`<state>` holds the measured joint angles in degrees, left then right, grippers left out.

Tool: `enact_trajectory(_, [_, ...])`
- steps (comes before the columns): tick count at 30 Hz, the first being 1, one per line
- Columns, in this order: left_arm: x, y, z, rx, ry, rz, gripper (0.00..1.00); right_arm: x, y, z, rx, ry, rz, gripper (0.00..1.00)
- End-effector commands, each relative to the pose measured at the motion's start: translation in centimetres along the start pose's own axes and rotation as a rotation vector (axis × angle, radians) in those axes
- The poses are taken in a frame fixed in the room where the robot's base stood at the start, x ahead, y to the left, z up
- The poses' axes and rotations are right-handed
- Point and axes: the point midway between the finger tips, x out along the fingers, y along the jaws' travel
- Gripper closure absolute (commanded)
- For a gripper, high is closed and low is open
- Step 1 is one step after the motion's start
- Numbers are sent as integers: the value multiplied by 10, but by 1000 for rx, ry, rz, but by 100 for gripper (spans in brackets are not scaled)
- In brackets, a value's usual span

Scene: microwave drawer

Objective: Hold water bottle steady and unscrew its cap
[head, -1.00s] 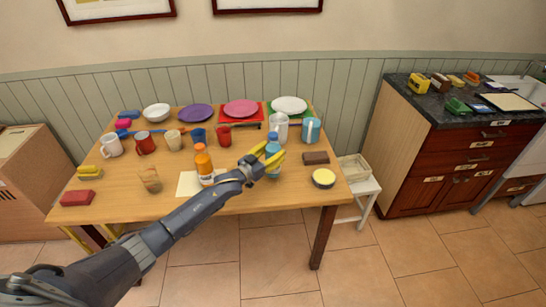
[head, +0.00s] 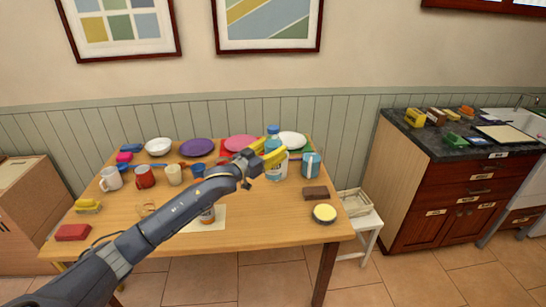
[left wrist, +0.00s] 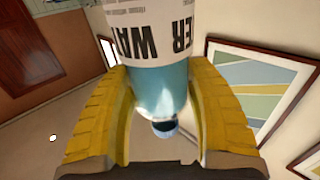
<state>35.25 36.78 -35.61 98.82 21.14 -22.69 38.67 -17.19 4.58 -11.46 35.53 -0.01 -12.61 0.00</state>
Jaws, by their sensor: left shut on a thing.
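The water bottle (head: 273,144) is blue with a white label and a blue cap (head: 273,129). My left gripper (head: 272,154), with yellow fingers, is shut around it and holds it upright above the back right part of the table. In the left wrist view the bottle (left wrist: 150,45) sits between both fingers, with printed letters on its label and the cap (left wrist: 164,128) at the lower end in that picture. My right gripper is not in view.
The wooden table (head: 270,215) carries mugs, plates and bowls at the back. A yellow-topped round tin (head: 324,213) and a brown block (head: 316,193) are at the right.

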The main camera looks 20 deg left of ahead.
Motion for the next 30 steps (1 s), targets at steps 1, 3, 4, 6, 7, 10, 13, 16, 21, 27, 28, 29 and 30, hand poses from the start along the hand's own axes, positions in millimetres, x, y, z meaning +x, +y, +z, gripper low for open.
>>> enact_trajectory(1, [0, 0, -4, 1, 2, 0, 92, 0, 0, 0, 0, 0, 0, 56])
enact_trajectory(3, [0, 0, -5, 1, 2, 0, 92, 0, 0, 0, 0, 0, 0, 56])
enact_trajectory(4, [0, 0, -6, 2, 2, 0, 92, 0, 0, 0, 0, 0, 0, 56])
enact_trajectory(6, [0, 0, -6, 1, 2, -1, 92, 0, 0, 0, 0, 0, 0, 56])
enact_trajectory(7, [0, 0, -6, 1, 2, -1, 92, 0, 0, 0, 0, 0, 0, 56])
enact_trajectory(10, [0, 0, -6, 1, 2, -1, 92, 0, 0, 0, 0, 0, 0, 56])
enact_trajectory(13, [0, 0, -6, 1, 2, 0, 46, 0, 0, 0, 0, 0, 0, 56])
enact_trajectory(16, [0, 0, -6, 1, 2, 0, 58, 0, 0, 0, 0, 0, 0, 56])
enact_trajectory(21, [0, 0, -6, 1, 2, 0, 78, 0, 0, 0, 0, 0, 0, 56])
enact_trajectory(27, [0, 0, -6, 1, 2, -1, 93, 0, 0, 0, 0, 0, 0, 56])
enact_trajectory(28, [0, -1, -5, 0, 2, -3, 93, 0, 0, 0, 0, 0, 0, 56])
enact_trajectory(29, [0, -2, -4, 0, 2, -7, 93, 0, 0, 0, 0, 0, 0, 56])
enact_trajectory(30, [0, -3, -2, -1, 2, -16, 93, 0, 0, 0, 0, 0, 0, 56])
